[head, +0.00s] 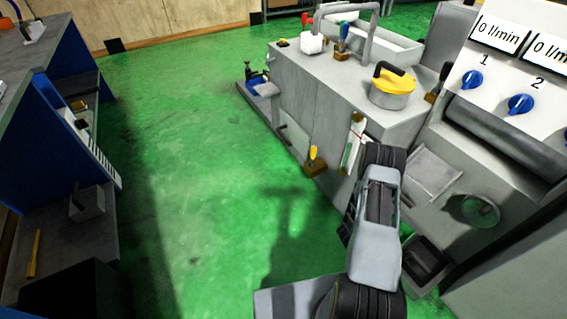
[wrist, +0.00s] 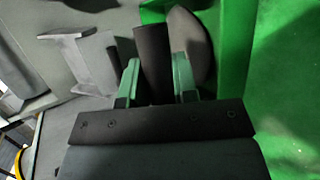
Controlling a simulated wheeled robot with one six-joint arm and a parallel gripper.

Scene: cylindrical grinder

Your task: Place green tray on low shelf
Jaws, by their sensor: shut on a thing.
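In the wrist view, my gripper (wrist: 155,82) has its two green-tipped fingers on either side of a dark, slab-like thing (wrist: 153,52), and is shut on it. I cannot tell whether this is part of the green tray. A bright green vertical shape (wrist: 236,45) stands to the right of the fingers; whether it is tray or floor is unclear. In the head view my gripper is hidden behind my arm, and no green tray can be made out clearly. A low shelf (head: 62,240) is at the left, under a blue-sided bench.
A grey block (head: 87,203) and a yellow tool (head: 34,252) lie on the low shelf. The grey machine cabinet (head: 318,125) with a yellow-lidded pot (head: 391,88) stands close to my arm. Open green floor (head: 195,190) lies between bench and machine.

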